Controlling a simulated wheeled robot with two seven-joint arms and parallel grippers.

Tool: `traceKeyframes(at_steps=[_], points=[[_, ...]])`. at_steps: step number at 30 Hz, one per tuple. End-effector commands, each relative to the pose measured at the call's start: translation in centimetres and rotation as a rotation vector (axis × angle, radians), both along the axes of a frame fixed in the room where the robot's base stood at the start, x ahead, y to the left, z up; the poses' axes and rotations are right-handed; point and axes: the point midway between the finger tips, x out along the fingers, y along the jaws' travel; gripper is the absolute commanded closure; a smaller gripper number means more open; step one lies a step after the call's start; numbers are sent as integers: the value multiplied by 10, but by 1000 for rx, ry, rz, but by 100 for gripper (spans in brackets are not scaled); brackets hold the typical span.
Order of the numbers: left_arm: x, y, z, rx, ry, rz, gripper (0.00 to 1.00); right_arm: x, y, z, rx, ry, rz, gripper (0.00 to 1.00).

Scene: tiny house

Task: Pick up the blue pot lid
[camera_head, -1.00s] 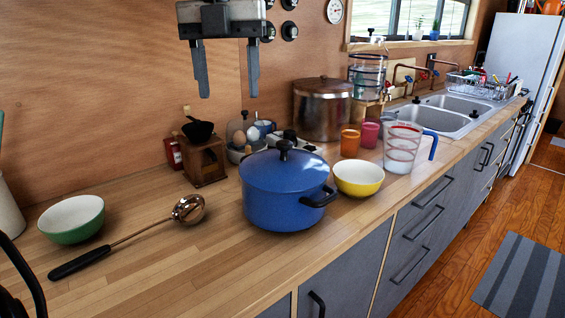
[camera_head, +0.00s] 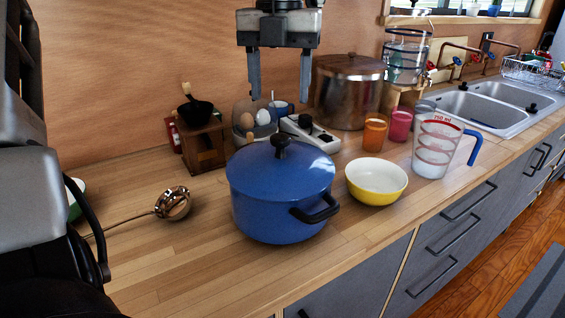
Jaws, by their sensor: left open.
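The blue pot lid (camera_head: 258,170) is domed with a black knob and sits on the blue pot (camera_head: 270,217) on the wooden counter. The pot has a black side handle toward the lower right. My left gripper (camera_head: 280,97) hangs at the top centre of the head view, fingers pointing down and spread apart with nothing between them. In the picture it is above the lid's knob, and a visible gap separates them. My right gripper is not in view.
A yellow bowl (camera_head: 376,186) stands close to the right of the pot, with a measuring cup (camera_head: 433,150) beyond. A wooden grinder (camera_head: 203,146), a metal pot (camera_head: 347,95) and orange cup (camera_head: 374,134) stand behind. A copper ladle (camera_head: 172,203) lies left. Counter in front is clear.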

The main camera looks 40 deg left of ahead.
Motion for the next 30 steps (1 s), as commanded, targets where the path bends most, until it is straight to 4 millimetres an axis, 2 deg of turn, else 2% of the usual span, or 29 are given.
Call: traceKeyframes(at_steps=[1,4,14,21,30], points=[[-1,0,-12,-2,5,-1,43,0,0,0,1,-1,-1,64],[0,0,-29,-1,4,-1,43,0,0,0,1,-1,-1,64],[1,2,-56,-2,3,0,43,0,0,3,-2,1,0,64],[4,5,-90,-1,2,0,43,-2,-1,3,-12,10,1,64],[4,5,-97,0,-2,2,43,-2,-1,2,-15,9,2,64]])
